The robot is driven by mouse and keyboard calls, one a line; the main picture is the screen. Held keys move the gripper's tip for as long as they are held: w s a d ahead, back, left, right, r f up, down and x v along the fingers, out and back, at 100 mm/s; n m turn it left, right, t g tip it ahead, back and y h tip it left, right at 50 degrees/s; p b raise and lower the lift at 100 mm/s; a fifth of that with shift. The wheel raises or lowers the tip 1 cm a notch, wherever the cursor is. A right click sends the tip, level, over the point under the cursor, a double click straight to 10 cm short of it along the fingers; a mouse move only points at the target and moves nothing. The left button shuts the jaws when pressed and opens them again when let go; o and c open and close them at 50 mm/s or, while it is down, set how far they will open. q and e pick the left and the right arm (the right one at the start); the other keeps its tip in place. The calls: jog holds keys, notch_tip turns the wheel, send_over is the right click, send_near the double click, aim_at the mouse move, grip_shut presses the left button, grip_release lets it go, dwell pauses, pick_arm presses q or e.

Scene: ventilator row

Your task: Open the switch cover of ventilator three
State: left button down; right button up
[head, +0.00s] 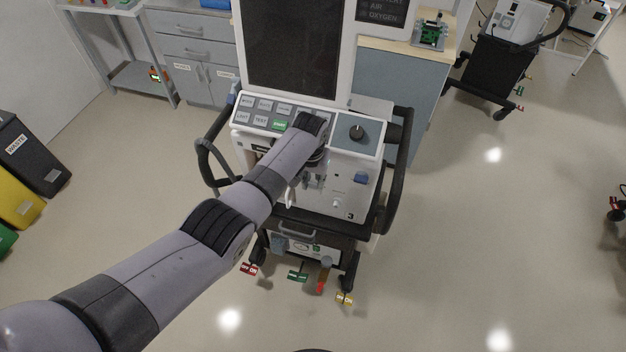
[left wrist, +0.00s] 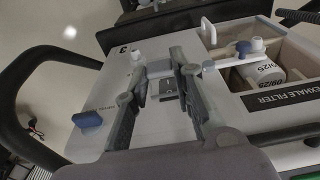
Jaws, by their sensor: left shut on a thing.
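Ventilator three is the white machine (head: 335,190) in the middle of the head view, with a "3" label low on its front. My left arm reaches across to this front, and my left gripper (head: 313,180) is at it, partly hidden by my own wrist. In the left wrist view the two fingers (left wrist: 160,65) are shut on a small grey piece between their tips, which looks like the switch cover (left wrist: 160,68). A small metal plate (left wrist: 166,90) shows just behind it on the white panel. The cover's exact angle is hard to tell. My right gripper is not in view.
A blue knob (head: 361,177) sits right of the gripper. An open compartment with a filter (left wrist: 262,72) lies on the other side. Black handles (head: 404,170) flank the machine.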

pick_arm(q)
jog(key=c, duration=1.4)
grip_release()
jog(key=shift+o, duration=0.2)
jog(key=shift+r, duration=0.15)
notch_tip(320, 180, up, 12)
jog(key=s, duration=0.1)
jog(key=shift+s+a+f, duration=0.15)
jog(key=shift+a+f, duration=0.05)
jog(key=shift+f, duration=0.1)
